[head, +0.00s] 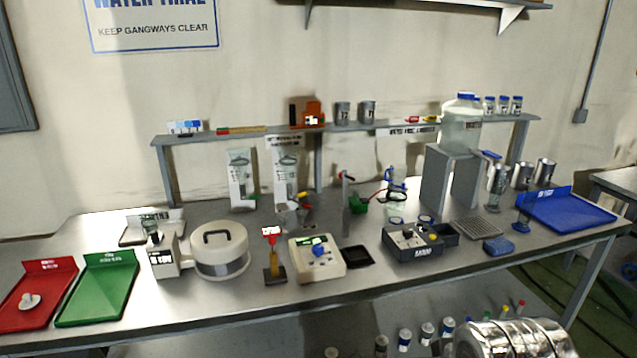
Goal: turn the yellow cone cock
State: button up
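A small yellow part (303,195), with red beside it, sits at the top of a grey fitting in the middle of the bench, in front of the hanging glassware panels. It may be the yellow cone cock, but it is too small to make out its shape or which way it is turned.
The steel bench (215,300) is crowded. A white lidded pot (220,250), a cream control unit (317,262) and a red-topped stand (272,262) stand near the front. A red tray (38,290) and a green tray (97,290) lie left, a blue tray (570,210) right. A raised shelf (235,135) runs behind.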

aim_at(304, 194)
jog(key=z, duration=0.15)
jog(key=i, duration=0.75)
jog(key=u, duration=0.55)
jog(key=i, duration=0.65)
jog(key=u, duration=0.45)
